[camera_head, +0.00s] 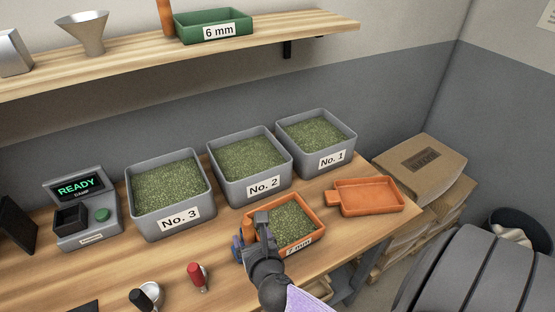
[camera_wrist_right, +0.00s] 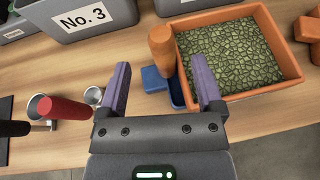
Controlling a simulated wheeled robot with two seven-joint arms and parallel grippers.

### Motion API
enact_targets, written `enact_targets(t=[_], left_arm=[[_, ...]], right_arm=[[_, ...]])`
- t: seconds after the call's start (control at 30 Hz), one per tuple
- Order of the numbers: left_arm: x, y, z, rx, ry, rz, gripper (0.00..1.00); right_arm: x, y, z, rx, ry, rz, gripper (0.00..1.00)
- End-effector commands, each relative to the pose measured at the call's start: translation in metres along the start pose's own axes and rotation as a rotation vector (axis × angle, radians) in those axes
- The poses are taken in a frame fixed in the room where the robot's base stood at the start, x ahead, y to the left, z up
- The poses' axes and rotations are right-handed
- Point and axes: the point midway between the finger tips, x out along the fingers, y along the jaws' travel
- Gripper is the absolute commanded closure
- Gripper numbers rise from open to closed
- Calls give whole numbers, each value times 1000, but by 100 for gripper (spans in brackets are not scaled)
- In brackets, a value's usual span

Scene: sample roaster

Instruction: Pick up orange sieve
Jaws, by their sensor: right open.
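The orange sieve (camera_head: 318,216) sits on the table in front of bin No. 2, labelled 7 mm and filled with green beans. It also shows in the right wrist view (camera_wrist_right: 290,60). Its upright orange handle (camera_wrist_right: 161,45) is at its left side. My right gripper (camera_head: 249,236) is open and hangs over the handle side. In the right wrist view the handle appears between the two purple fingers (camera_wrist_right: 162,85), with gaps on both sides. In the head view the gripper partly hides the handle and the sieve's left side. My left gripper is not in view.
Grey bins No. 3 (camera_head: 144,222), No. 2 (camera_head: 226,189) and No. 1 (camera_head: 296,156) stand behind. An empty orange tray (camera_head: 399,206) lies right. A blue piece (camera_wrist_right: 155,82) is by the handle. A red-handled tool (camera_head: 197,275) lies left. The green 6 mm sieve (camera_head: 190,31) is shelved.

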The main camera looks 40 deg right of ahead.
Motion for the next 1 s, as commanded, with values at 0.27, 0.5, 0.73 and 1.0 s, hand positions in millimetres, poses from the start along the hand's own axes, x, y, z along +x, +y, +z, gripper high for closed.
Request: enact_targets(t=[0.27,0.5,0.73,1.0], left_arm=[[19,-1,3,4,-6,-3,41],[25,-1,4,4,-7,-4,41],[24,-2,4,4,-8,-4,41],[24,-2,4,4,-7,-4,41]], right_arm=[[52,-3,-2,-6,-5,0,15],[73,-2,0,-6,-4,4,15],[72,-2,1,-6,-4,4,36],[72,-2,1,-6,-4,4,94]])
